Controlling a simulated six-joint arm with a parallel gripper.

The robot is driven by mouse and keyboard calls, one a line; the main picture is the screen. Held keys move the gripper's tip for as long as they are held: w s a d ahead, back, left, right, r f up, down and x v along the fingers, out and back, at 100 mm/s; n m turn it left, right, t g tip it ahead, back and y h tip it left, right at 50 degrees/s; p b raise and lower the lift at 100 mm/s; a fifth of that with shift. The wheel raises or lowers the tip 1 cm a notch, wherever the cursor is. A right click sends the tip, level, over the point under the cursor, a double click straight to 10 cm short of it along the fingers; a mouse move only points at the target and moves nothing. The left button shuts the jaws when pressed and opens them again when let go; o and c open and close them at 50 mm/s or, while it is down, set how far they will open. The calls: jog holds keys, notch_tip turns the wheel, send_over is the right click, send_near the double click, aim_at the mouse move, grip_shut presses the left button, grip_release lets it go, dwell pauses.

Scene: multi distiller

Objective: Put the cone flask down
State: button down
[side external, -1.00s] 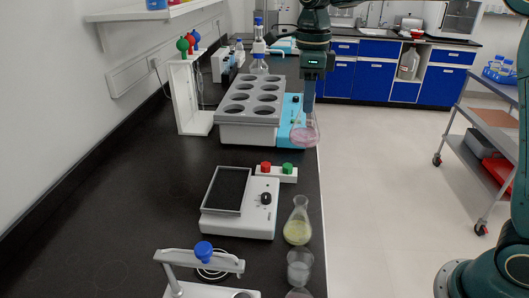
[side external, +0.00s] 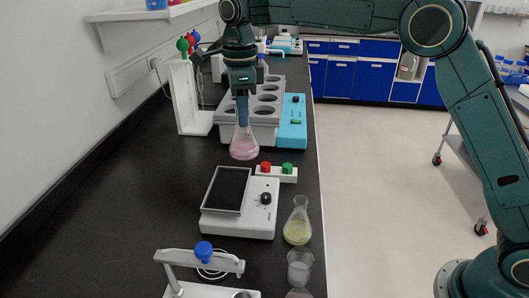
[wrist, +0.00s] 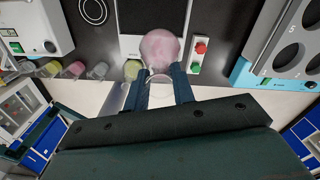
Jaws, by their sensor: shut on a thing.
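The cone flask (side external: 244,148) holds pink liquid and hangs upright from my gripper (side external: 242,108). My gripper is shut on its neck. In the side view the flask appears over the black bench, in front of the grey rack with round wells (side external: 264,113) and behind the white device with a dark plate (side external: 228,190). In the wrist view the pink round flask (wrist: 160,48) lies ahead of my two fingers (wrist: 161,88), partly overlapping the dark plate. Its height above the bench is hard to tell.
A box with red and green buttons (side external: 276,172) is close to the flask. A yellow-liquid flask (side external: 298,228) and a beaker (side external: 300,266) stand by the bench's right edge. A white stand (side external: 185,100) is at the left. The left bench (side external: 110,210) is clear.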

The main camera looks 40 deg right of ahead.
jog(key=w+a+f+n, duration=0.1)
jog(key=a+f, duration=0.3)
jog(key=f, duration=0.5)
jog(key=shift+w+a+f, duration=0.25)
jog(key=shift+w+f, duration=0.05)
dwell(0.7)
jog(key=shift+f, duration=0.15)
jog(key=c, duration=1.2)
grip_release()
jog(key=shift+o, duration=0.2)
notch_tip(320, 180, up, 12)
jog(key=shift+r, duration=0.2)
